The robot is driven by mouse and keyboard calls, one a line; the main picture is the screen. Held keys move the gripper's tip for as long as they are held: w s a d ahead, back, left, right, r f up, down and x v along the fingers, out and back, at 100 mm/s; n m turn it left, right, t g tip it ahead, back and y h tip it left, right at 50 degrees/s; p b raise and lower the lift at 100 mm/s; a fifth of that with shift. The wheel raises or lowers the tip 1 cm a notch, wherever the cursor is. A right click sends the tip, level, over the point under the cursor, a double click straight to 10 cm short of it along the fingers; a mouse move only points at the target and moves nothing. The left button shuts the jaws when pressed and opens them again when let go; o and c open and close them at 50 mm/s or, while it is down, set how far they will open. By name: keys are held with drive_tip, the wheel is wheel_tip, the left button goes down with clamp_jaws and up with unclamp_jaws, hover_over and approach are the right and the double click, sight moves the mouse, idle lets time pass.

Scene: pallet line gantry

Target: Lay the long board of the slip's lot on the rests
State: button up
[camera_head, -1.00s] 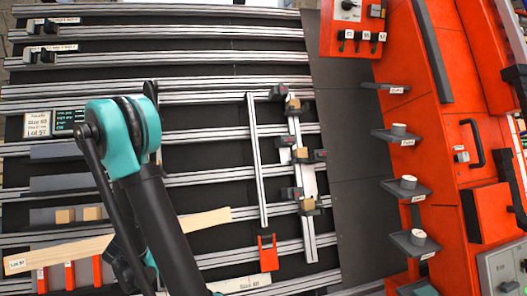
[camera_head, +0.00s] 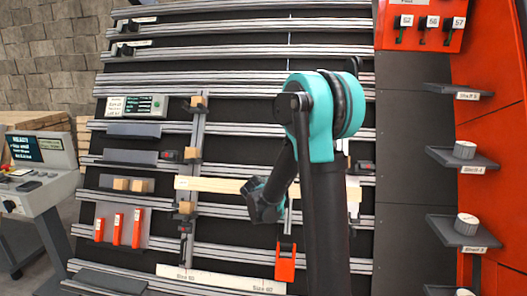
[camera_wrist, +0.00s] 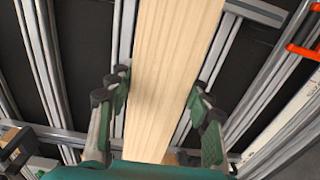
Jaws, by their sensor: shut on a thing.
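My gripper (camera_wrist: 160,98) is shut on a long pale board (camera_wrist: 172,60), one finger on each side of it in the wrist view. In the head view the board (camera_head: 215,185) lies roughly level across the middle of the rack, with a white label at its left end. My arm hides part of the board there. It seems to be in front of the rails; I cannot tell whether it touches them. The slip (camera_head: 122,106) hangs at the upper left beside a small display. Small wooden blocks sit on an upright rail (camera_head: 196,130) left of the arm and may be the rests.
Two wooden blocks (camera_head: 130,185) sit on a grey ledge at left. Several red clamps (camera_head: 118,229) stand below them, another (camera_head: 286,262) near my arm. A white strip (camera_head: 220,279) lies low. A console (camera_head: 40,165) stands left; shelves with pucks (camera_head: 465,151) stand right.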

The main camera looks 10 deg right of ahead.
drive_tip(key=w+a+r, duration=0.1)
drive_tip(key=w+r, duration=0.3)
drive_tip(key=r, duration=1.1)
drive_tip(key=shift+w+r, duration=0.2)
